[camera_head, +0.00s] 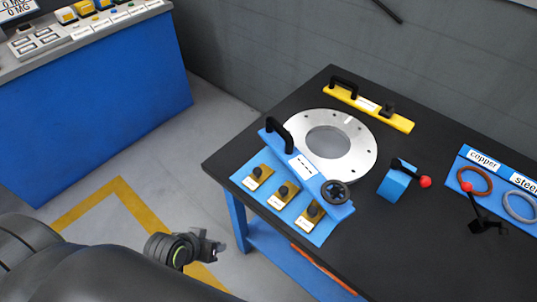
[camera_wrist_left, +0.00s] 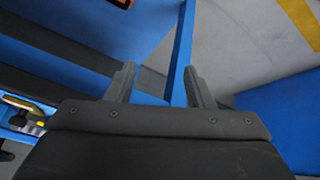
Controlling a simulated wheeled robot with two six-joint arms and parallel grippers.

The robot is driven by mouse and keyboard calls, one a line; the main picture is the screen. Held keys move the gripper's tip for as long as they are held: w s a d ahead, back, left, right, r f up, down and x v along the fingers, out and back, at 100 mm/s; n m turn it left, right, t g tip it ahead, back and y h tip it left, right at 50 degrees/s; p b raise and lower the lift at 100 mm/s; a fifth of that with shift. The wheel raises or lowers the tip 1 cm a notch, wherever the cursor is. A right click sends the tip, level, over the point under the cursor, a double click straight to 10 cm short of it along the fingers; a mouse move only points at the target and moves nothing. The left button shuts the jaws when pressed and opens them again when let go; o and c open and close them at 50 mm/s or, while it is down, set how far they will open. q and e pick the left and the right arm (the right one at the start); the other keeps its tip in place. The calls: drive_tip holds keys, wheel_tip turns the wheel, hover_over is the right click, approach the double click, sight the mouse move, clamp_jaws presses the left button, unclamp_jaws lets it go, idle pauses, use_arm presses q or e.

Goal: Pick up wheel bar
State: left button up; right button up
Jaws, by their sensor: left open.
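The wheel bar (camera_head: 302,167) is a blue bar with a black handle at its upper-left end and a black handwheel (camera_head: 336,192) at its lower-right end. It lies across the near-left side of the silver flange ring (camera_head: 352,150) on the black table. My left gripper (camera_head: 218,246) is in front of the table's left edge, apart from the bar. It is open and empty. In the left wrist view its two fingers (camera_wrist_left: 159,85) stand apart, with the blue table frame beyond them. The bar does not show clearly in that view. My right gripper is out of view.
A blue mat (camera_head: 248,180) with several brass blocks lies at the table's near-left corner. A yellow bar (camera_head: 395,121) lies behind the ring. A blue block with a red-knobbed lever (camera_head: 397,182) and a copper and steel ring holder (camera_head: 473,159) stand to the right.

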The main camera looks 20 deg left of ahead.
use_arm(q)
drive_tip(key=w+d+r+n+t+h, duration=0.4)
drive_tip(key=w+d+r+t, duration=0.1)
drive_tip(key=w+d+r, duration=0.3)
drive_tip(key=n+t+y, duration=0.3)
drive_tip(key=n+t, duration=0.4)
drive_tip(key=n, duration=0.4)
approach(280, 135)
drive_tip(key=w+p, duration=0.3)
drive_tip(key=w, duration=0.2)
drive_tip(key=shift+f+p, duration=0.1)
drive_tip(key=shift+p, duration=0.25)
drive_tip(key=shift+w+d, duration=0.2)
drive_tip(key=shift+w, duration=0.75)
drive_tip(key=shift+w+d, duration=0.15)
drive_tip(key=shift+w, duration=0.8)
drive_tip(key=shift+w+d, duration=0.2)
drive_tip(key=shift+w, duration=0.75)
drive_tip(key=shift+s, duration=0.1)
drive_tip(key=shift+c, duration=0.9)
clamp_jaws()
